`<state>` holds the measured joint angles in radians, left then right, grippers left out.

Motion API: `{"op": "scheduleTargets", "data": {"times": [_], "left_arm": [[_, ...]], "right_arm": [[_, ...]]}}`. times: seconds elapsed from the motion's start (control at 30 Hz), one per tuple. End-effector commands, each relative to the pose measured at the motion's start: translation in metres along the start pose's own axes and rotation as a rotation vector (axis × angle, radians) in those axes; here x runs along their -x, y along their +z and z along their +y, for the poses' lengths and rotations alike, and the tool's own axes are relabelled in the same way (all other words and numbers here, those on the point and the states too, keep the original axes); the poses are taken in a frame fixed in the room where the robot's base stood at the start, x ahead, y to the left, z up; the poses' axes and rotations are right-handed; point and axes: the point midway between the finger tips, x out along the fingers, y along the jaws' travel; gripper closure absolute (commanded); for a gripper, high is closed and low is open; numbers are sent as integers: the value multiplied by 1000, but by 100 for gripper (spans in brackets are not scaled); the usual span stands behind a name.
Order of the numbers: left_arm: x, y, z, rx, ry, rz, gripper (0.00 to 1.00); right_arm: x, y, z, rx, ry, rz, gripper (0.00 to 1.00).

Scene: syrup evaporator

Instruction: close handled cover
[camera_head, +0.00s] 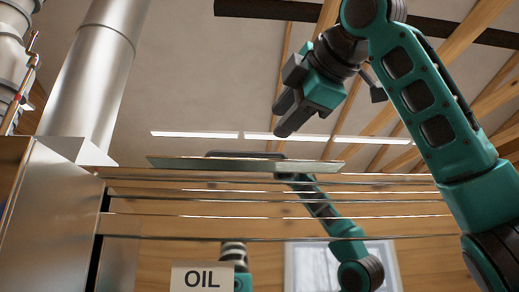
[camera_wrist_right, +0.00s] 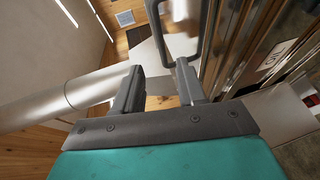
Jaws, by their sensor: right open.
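The handled cover (camera_head: 200,163) is a flat metal plate seen nearly edge-on at the top of the steel pans in the head view. Its dark handle (camera_head: 245,155) shows just above its upper edge. I cannot tell how far the cover stands from closed. My right gripper (camera_head: 286,118) is above the cover, pointing down to the left, apart from it. In the right wrist view the gripper (camera_wrist_right: 160,82) is open and empty, and a dark handle bar (camera_wrist_right: 207,30) lies beyond its fingertips. My left gripper is not directly in view.
Shiny steel pan walls (camera_head: 270,190) run across below the cover, with an OIL label (camera_head: 202,278). Teal arm parts show in them, apparently as a reflection. A tall metal flue (camera_head: 98,75) and a steel box (camera_head: 50,215) stand at the left.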

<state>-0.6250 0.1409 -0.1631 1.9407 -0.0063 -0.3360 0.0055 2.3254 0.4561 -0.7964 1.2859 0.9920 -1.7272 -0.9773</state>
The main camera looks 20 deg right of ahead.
Motion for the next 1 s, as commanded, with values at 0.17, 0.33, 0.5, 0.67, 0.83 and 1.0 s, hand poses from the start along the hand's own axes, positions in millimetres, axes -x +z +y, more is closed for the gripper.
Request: {"op": "scheduleTargets", "data": {"times": [0.17, 0.33, 0.5, 0.67, 0.83, 1.0], "left_arm": [[4, -3, 0, 0, 0, -4, 35], [7, -8, 0, 0, 0, -4, 35], [10, -11, 0, -1, 0, -4, 35], [10, -12, -1, -2, 0, -4, 35], [10, -12, -1, -2, 0, -4, 35], [10, -12, -1, -2, 0, -3, 35]], "right_arm": [[-38, 0, 0, 0, -6, -3, 60], [-73, 0, 1, -1, -4, -2, 60], [-98, 0, 0, -1, -3, -1, 60], [-109, 0, 0, 0, -2, -1, 60], [-111, 0, 0, 0, -1, -1, 60], [-111, 0, -1, 0, -1, -1, 63]]}}
